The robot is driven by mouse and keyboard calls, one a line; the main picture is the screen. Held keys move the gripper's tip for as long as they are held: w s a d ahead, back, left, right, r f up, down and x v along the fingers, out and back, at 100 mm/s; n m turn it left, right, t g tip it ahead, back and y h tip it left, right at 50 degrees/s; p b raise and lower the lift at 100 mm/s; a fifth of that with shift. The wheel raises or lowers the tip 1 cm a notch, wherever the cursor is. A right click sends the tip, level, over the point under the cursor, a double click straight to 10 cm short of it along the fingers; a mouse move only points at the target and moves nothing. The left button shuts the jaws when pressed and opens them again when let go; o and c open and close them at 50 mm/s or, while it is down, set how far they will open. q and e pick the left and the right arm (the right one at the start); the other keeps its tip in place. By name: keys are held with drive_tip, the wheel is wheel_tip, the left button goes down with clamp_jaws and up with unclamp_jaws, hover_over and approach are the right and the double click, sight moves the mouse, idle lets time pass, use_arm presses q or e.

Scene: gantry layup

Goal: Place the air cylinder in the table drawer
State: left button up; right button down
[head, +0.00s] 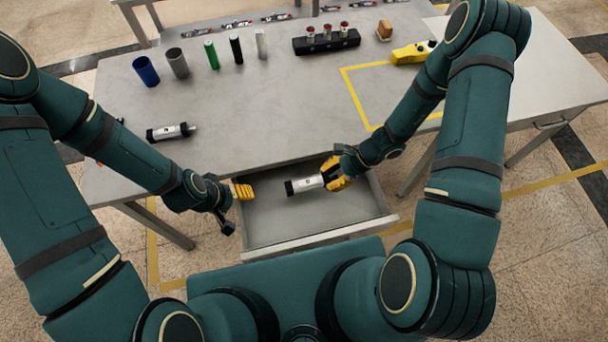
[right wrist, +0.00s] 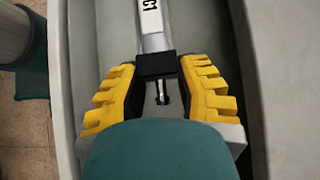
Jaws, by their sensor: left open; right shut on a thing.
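An air cylinder (head: 308,184), silver with black ends, is over the open table drawer (head: 262,228). My right gripper (head: 336,176) is shut on its right end. In the right wrist view the yellow fingers (right wrist: 160,85) close on the black end of the air cylinder (right wrist: 152,28), with a thin rod between them. I cannot tell whether the cylinder touches the drawer floor. My left gripper (head: 240,192) is open and empty at the drawer's left side. A second, similar cylinder (head: 171,132) lies on the table at the left.
On the grey table (head: 270,110) stand blue (head: 146,71), grey, green, black and white upright tubes. A black block (head: 326,42) with red-topped parts and a yellow tool (head: 412,52) are at the back. The drawer's left and front floor is clear.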

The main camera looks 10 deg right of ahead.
wheel_tip(320, 180, down, 10)
drive_tip(key=shift+r+b, duration=0.1)
drive_tip(key=shift+b, duration=0.45)
drive_tip(key=c, duration=0.7)
unclamp_jaws()
drive_tip(key=shift+c, duration=0.2)
drive_tip(key=shift+d, duration=0.1)
drive_tip(key=v, duration=1.1)
wheel_tip(320, 180, up, 6)
drive_tip(key=n+t+h, duration=0.2)
drive_tip(key=n+h, duration=0.3)
drive_tip(key=n, duration=1.1)
hover_over(321, 196)
drive_tip(key=s+a, duration=0.3)
drive_tip(key=a, duration=0.1)
drive_tip(key=shift+w+d+p, duration=0.1)
drive_tip(key=shift+d+p, duration=0.05)
drive_tip(key=shift+p, duration=0.25)
